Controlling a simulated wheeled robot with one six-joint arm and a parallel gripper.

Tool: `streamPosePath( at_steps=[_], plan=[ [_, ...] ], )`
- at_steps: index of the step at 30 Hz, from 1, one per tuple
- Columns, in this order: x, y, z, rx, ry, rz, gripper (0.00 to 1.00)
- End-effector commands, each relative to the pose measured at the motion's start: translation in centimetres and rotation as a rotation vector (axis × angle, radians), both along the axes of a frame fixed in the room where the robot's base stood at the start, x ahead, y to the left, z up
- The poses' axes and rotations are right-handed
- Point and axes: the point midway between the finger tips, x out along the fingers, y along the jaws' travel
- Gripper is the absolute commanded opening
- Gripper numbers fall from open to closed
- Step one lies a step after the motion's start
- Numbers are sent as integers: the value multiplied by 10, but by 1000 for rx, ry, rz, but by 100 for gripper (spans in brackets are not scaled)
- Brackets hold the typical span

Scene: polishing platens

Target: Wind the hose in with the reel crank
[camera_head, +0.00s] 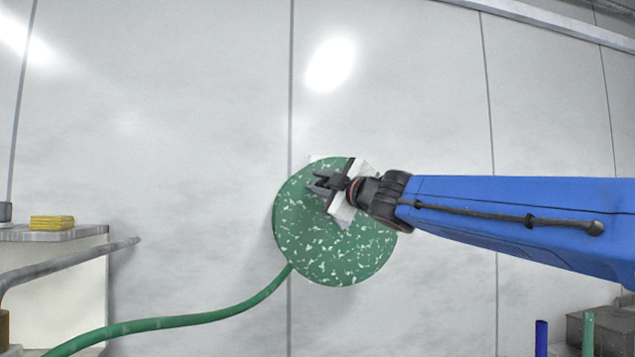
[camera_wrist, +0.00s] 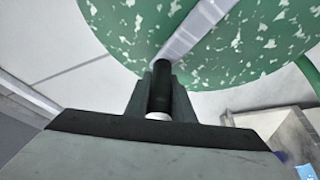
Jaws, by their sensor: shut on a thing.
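The reel (camera_head: 335,250) is a round green disc with pale speckles, upright against the grey wall. The green hose (camera_head: 200,318) leaves its lower edge and sags away to the lower left. In the wrist view the reel's face (camera_wrist: 235,60) fills the top, with a pale grey crank arm (camera_wrist: 195,28) across it. A black crank handle (camera_wrist: 161,86) stands out from that arm. My gripper (camera_head: 318,184) is in front of the reel's upper part, its two grey fingers shut around the handle. The handle is largely hidden in the head view.
A bench (camera_head: 60,234) with a yellow block (camera_head: 52,222) stands at the left, with a grey pipe (camera_head: 70,267) in front of it. Blue (camera_head: 541,338) and green (camera_head: 588,334) posts and a dark box (camera_head: 608,328) are at lower right. The wall around the reel is bare.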

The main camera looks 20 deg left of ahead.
Motion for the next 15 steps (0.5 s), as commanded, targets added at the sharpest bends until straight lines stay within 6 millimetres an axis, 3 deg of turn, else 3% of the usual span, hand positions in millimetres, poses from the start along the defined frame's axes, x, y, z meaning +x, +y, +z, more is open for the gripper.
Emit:
streamPosePath(
  at_steps=[1,3,4,6,15],
  plan=[
    [9,0,-14,-14,17,-12,0],
    [9,0,-14,-14,17,-12,0],
    [9,0,-14,-14,17,-12,24],
    [9,0,-14,-14,17,-12,40],
    [7,0,-13,-12,16,-10,40]
  ],
)
